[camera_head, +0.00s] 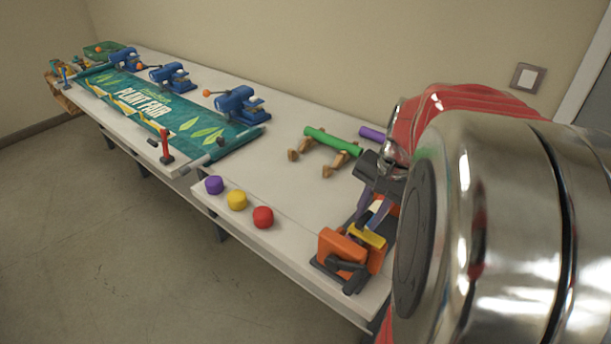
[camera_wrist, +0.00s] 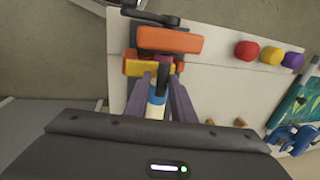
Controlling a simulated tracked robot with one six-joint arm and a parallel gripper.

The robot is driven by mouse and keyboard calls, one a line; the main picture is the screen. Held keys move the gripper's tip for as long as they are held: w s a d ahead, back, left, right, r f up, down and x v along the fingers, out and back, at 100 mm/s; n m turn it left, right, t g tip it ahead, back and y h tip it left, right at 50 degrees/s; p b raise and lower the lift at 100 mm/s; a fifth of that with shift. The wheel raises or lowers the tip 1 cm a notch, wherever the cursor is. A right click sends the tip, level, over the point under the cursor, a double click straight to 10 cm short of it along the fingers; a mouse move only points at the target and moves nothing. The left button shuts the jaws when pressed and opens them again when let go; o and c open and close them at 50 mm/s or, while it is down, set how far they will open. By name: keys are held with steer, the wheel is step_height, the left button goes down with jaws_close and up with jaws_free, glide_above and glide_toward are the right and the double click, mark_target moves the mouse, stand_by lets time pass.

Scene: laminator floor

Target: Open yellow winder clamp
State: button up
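The winder (camera_head: 342,250) is an orange block device with a black crank at the near right end of the bench. Its yellow clamp piece (camera_head: 367,236) lies behind the orange block. In the wrist view the yellow piece (camera_wrist: 136,68) lies just beyond my fingertips, with the orange block (camera_wrist: 170,40) above it. My gripper (camera_head: 373,210) reaches down behind the yellow piece. Its two purple-grey fingers (camera_wrist: 161,80) stand apart on either side of a white and blue part (camera_wrist: 156,98). I cannot tell whether they touch it. My arm hides part of the winder's far side.
Purple (camera_head: 214,185), yellow (camera_head: 237,200) and red (camera_head: 263,217) knobs stand along the front edge. A green roll (camera_head: 333,141) lies on wooden supports, with a purple roll (camera_head: 371,133) behind. A green banner (camera_head: 160,105) and blue clamps (camera_head: 238,103) fill the left.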

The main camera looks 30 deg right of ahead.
steer(key=shift+w+f, duration=0.2)
steer(key=shift+f, duration=0.85)
steer(key=shift+c, duration=0.5)
jaws_close()
steer(key=shift+s+a+f, duration=0.1)
